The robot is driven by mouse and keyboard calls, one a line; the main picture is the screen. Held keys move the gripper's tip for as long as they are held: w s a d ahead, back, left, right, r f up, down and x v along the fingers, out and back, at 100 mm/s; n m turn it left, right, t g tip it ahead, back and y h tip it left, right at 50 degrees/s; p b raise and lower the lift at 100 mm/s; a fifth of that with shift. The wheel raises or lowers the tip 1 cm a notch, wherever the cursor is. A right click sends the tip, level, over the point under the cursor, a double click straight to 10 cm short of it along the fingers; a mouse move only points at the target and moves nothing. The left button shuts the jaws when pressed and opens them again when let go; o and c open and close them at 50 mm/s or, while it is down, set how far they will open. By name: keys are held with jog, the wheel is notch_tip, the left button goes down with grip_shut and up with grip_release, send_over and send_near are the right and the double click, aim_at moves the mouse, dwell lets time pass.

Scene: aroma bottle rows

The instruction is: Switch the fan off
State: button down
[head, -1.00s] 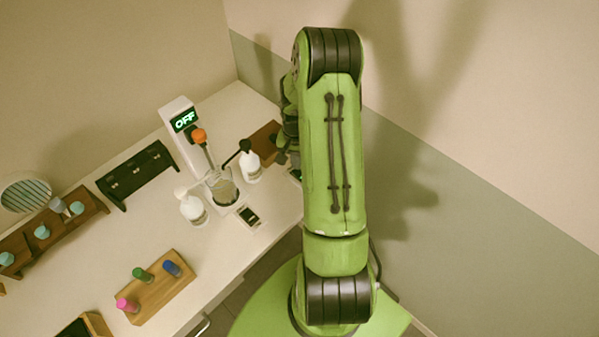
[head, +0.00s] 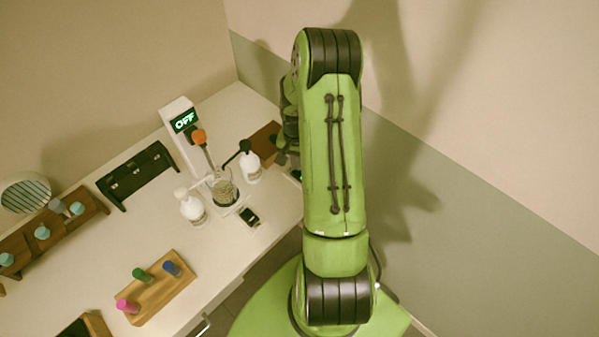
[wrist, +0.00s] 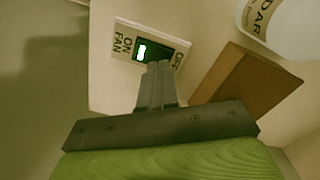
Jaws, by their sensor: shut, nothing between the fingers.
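In the wrist view the fan switch (wrist: 158,49) is a white plate on the table with a dark rocker, lettered FAN, ON and OFF. A green light glows on the rocker's ON side. My gripper (wrist: 159,68) is shut and empty. Its fingertips are at the rocker's near edge, towards the OFF side, and cover part of it; I cannot tell if they touch or press it. In the head view my arm hides most of the gripper and the switch. A round slatted disc (head: 25,194), perhaps the fan, stands at the far left.
A brown board (wrist: 243,85) and a white bottle (wrist: 285,25) are close right of the fingers. In the head view a stirrer with an OFF display (head: 183,121), a glass beaker (head: 223,190), a pump bottle (head: 191,207) and a small dark-faced switch (head: 249,217) stand nearby.

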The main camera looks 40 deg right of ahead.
jog(key=shift+f+b, duration=0.95)
jog(key=shift+f, duration=0.2)
dwell(0.9)
jog(key=shift+r+p, duration=2.35)
jog(key=shift+r, duration=1.25)
